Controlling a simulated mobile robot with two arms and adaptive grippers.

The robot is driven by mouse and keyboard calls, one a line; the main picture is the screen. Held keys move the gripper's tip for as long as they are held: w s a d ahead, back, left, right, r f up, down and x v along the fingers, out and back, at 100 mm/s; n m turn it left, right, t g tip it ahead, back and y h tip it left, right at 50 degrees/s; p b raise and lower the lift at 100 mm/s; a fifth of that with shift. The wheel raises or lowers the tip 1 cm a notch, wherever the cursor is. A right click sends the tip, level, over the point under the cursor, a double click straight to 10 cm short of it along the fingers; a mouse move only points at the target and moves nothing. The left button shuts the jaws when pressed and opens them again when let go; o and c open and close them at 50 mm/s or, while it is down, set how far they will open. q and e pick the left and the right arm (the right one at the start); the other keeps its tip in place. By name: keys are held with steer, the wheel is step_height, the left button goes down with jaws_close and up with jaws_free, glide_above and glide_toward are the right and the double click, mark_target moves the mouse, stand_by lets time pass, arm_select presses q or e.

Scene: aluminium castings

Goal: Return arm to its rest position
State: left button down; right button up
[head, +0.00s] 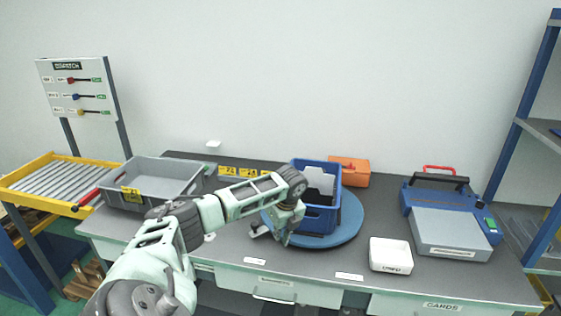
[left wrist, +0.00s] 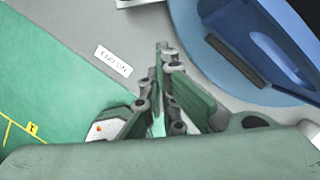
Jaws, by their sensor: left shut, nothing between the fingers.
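My left arm reaches in from the left in the head view. Its gripper (head: 268,234) is at the front left edge of the round blue turntable (head: 345,232), beside the blue crate (head: 318,218). In the left wrist view the gripper (left wrist: 162,50) has its fingers together with nothing between them. It hangs above the grey table near the front edge, with the blue turntable (left wrist: 200,40) to its right. My right gripper does not show.
A grey tray (head: 150,200) stands at the left of the table (head: 225,255). A white box (head: 390,254) lies right of the turntable, and a blue and grey machine (head: 450,225) stands far right. An orange box (head: 352,172) is behind. A yellow roller conveyor (head: 50,206) is at left.

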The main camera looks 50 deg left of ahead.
arm_select(q)
steer(key=s+d+f+n+h, duration=0.1)
steer(key=s+d+f+n, duration=0.2)
steer(key=d, duration=0.7)
steer(key=s+d+f+t+h, duration=0.1)
steer(key=s+d+f, duration=0.25)
steer(key=d, duration=0.75)
steer(key=s+d+f+n+h, duration=0.1)
steer(key=s+d+f+n, duration=0.2)
steer(key=d, duration=0.7)
steer(key=s+d+r+n+t, duration=0.1)
steer(key=s+d+r+n, duration=0.15)
steer(key=s+n, duration=0.4)
steer(key=s+d+r+n+t, duration=0.1)
steer(key=s+d+r+n, duration=0.1)
steer(key=s+d+n, duration=0.35)
step_height(320, 180, down, 26)
steer(key=s+a+g+b, duration=0.1)
steer(key=s+a+b, duration=0.1)
steer(key=b, duration=0.1)
steer(key=s+a+f+g+b, duration=0.1)
steer(key=s+a+f+b, duration=0.1)
steer(key=s+f, duration=1.6)
step_height(320, 180, down, 3)
steer(key=shift+a+f+m, duration=0.15)
steer(key=shift+a+m, duration=0.25)
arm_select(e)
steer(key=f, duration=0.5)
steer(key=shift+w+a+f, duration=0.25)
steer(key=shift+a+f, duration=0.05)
